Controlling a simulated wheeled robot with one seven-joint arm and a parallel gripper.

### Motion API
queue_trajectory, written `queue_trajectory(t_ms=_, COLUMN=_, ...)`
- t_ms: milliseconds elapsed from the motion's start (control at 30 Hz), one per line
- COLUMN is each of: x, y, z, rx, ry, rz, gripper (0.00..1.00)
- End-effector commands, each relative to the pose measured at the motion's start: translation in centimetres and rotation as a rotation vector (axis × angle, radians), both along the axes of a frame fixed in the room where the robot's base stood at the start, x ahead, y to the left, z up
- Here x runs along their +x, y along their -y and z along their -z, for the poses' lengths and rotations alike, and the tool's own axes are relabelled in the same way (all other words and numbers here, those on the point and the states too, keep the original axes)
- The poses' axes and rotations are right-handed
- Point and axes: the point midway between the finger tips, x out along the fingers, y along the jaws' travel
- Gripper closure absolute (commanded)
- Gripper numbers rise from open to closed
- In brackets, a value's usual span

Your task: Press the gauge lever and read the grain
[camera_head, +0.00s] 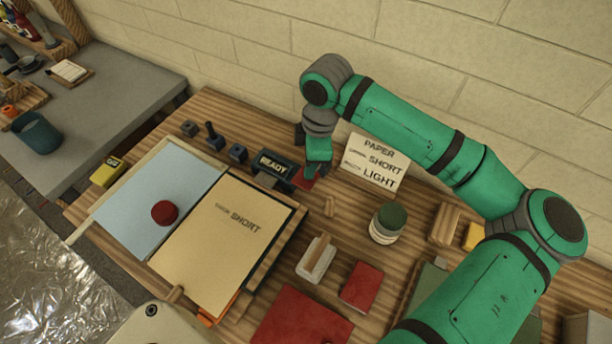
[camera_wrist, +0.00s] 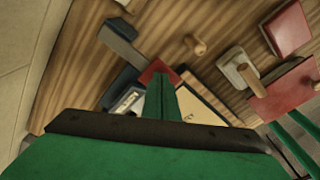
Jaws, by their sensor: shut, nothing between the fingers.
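The gauge (camera_head: 274,165) is a small dark box at the back of the wooden bench, its display reading READY. In the wrist view the gauge (camera_wrist: 124,100) is partly hidden by my gripper. A red flat piece (camera_head: 302,181), perhaps the lever, lies at its right side; it also shows in the wrist view (camera_wrist: 157,70). My gripper (camera_head: 312,176) is shut and empty, pointing down over this red piece. In the wrist view its fingertips (camera_wrist: 161,76) overlap the red piece; I cannot tell whether they touch. A cream paper sheet (camera_head: 222,250) reads SHORT.
A card (camera_head: 374,165) reading PAPER, SHORT, LIGHT stands close right of my gripper. A small peg (camera_head: 329,207) and a green-topped jar (camera_head: 388,223) stand nearby. A blue tray (camera_head: 150,215) with a red knob (camera_head: 165,212) is left. The wall rises behind.

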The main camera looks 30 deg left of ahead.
Motion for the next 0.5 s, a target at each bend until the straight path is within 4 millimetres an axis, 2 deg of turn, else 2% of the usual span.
queue_trajectory(t_ms=167, x=0.0, y=0.0, z=0.5, rx=0.0, ry=-0.001, rz=-0.001, gripper=1.0)
queue_trajectory(t_ms=333, x=-0.1, y=-0.1, z=2.2, rx=0.0, ry=-0.002, rz=-0.003, gripper=1.0)
queue_trajectory(t_ms=500, x=0.0, y=-0.1, z=2.1, rx=-0.001, ry=0.001, rz=-0.003, gripper=1.0)
